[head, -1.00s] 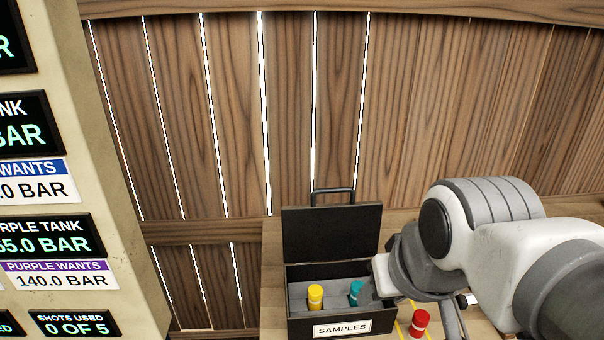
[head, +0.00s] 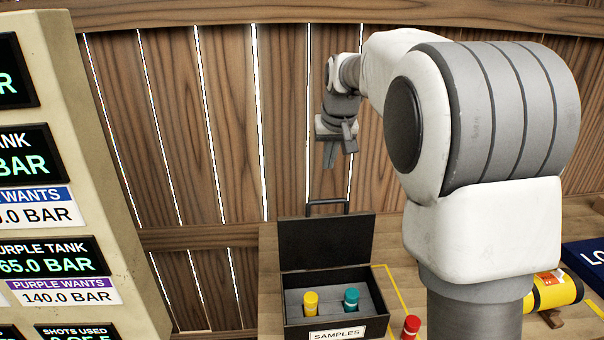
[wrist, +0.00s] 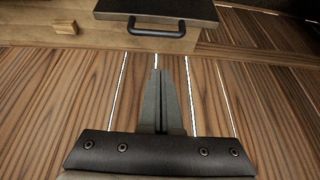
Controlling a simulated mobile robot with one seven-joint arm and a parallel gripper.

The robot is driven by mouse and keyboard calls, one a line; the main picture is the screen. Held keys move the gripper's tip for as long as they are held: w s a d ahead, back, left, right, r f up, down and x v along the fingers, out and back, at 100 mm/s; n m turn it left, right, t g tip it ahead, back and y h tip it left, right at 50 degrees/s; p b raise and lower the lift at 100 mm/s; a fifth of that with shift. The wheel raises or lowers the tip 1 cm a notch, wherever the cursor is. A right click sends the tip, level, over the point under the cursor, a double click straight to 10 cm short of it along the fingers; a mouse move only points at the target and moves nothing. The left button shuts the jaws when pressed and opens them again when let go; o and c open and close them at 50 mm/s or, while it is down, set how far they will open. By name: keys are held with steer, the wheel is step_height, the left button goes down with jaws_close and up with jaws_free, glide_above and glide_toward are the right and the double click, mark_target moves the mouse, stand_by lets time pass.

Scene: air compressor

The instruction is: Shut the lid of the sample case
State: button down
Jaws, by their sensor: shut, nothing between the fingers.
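The black sample case (head: 375,328) stands on the wooden bench with its lid (head: 326,243) raised upright at the back. A handle (head: 327,203) sticks up from the lid's top edge. Inside are a yellow-capped vial (head: 310,301) and a teal-capped vial (head: 351,298). My gripper (head: 329,166) is shut and empty, pointing down above and behind the lid, apart from it. In the wrist view my shut gripper (wrist: 160,75) points towards the handle (wrist: 156,27), with the lid's dark edge (wrist: 200,10) beyond.
A red-capped vial (head: 411,326) stands right of the case. A yellow cylinder (head: 556,291) and a dark blue labelled thing (head: 590,258) lie at the right. The display panel (head: 80,180) rises at the left, and the plank wall (head: 230,120) is behind.

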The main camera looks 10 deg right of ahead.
steer(key=w+r+x, duration=0.1)
steer(key=w+x, duration=0.1)
steer(key=x, duration=1.1)
steer(key=s+p, duration=0.1)
steer(key=s, duration=0.2)
steer(key=shift+s+a, duration=0.1)
steer(key=shift+s, duration=0.25)
steer(key=shift+s+b, duration=0.15)
steer(key=shift+b, duration=0.15)
